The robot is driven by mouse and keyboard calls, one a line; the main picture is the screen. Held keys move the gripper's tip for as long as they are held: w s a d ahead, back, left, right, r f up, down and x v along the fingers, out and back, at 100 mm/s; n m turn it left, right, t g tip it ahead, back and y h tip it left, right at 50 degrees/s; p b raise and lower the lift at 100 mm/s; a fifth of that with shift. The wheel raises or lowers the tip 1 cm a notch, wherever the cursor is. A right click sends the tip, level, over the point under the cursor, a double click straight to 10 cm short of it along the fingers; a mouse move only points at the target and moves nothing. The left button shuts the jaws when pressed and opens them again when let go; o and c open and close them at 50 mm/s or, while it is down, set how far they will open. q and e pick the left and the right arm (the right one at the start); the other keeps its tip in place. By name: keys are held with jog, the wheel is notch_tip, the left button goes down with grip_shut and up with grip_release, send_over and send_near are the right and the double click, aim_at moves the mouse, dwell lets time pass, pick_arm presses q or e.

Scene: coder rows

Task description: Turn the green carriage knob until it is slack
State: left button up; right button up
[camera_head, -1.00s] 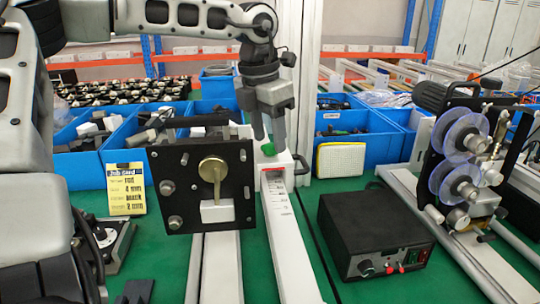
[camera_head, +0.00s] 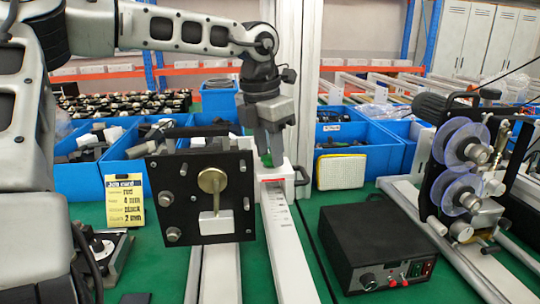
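The green carriage knob (camera_head: 267,160) sits on the white carriage (camera_head: 280,173) at the far end of the white rail with scale marks (camera_head: 285,245). My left gripper (camera_head: 268,154) points down at the knob from above. Its grey fingers reach the knob's height and hide most of it. Only a small green patch shows by the fingertips, so I cannot tell whether they are closed on it. My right gripper is not in view.
A black plate with a brass lever (camera_head: 212,180) stands just left of the rail. A black control box (camera_head: 375,245) and a reel machine (camera_head: 465,165) stand to the right. Blue bins (camera_head: 375,160) and a yellow job card (camera_head: 125,200) are around. Green bench shows between them.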

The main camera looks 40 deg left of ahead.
pick_arm(q)
jog(key=c, duration=0.3)
jog(key=n+b, duration=0.1)
jog(key=n, duration=0.1)
jog(key=n+b, duration=0.1)
jog(key=n, duration=0.1)
jog(key=n+y+b, duration=0.1)
jog(key=n+b, duration=0.1)
jog(key=shift+f, duration=0.25)
jog(key=shift+c, duration=0.2)
jog(key=n+b, duration=0.1)
jog(key=n, duration=0.2)
jog(key=shift+w+d+r, duration=0.1)
jog(key=shift+r, duration=0.05)
jog(key=shift+r+n, duration=0.1)
jog(key=shift+n, duration=0.6)
